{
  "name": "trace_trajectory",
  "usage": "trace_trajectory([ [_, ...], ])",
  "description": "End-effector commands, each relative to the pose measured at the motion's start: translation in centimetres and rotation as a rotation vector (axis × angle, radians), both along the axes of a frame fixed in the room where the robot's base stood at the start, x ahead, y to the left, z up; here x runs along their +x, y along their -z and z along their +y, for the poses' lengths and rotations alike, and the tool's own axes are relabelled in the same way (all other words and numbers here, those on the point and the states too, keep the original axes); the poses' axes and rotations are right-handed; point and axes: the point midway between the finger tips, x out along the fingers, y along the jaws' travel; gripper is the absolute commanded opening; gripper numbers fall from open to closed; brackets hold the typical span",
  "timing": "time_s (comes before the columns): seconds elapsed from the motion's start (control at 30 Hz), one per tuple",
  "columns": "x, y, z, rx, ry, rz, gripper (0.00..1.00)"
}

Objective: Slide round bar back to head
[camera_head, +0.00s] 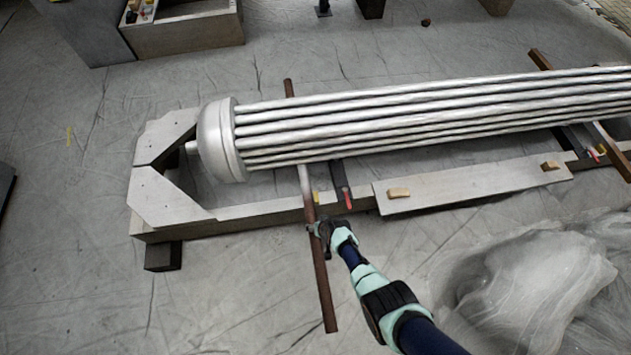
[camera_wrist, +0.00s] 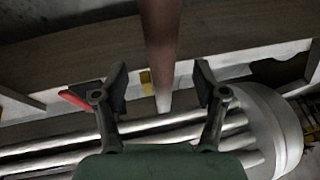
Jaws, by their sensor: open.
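The round bar (camera_head: 318,255) is a long rust-brown rod. In the head view it lies across the frame and runs under the bundle of silver tubes, with its far end showing beyond them. The head (camera_head: 213,140) is the pale domed end of the bundle, to the left of the bar. My gripper (camera_head: 316,229) is at the bar just in front of the frame's near beam. In the wrist view the bar (camera_wrist: 161,45) passes between the two fingers of my open gripper (camera_wrist: 161,80). Whether a finger touches it cannot be told. The head (camera_wrist: 277,125) shows at the right there.
The grey frame (camera_head: 260,213) carries the tube bundle (camera_head: 420,115). A red-handled clamp (camera_head: 347,197) is close to the right of the bar. A plank with wooden blocks (camera_head: 470,185) lies further right, and crumpled clear sheeting (camera_head: 540,285) covers the lower right floor.

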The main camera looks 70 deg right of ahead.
Motion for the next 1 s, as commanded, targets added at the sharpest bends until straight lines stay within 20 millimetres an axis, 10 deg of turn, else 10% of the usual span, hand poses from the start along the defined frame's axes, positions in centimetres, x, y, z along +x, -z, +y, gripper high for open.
trace_trajectory([
  [0.3, 1.8, 5.8, -1.3, 0.001, -0.002, 0.001, 0.71],
  [0.73, 2.4, 6.5, -1.7, 0.001, -0.002, 0.001, 0.71],
  [1.0, 2.4, 6.5, -1.7, 0.001, -0.002, 0.001, 0.29],
])
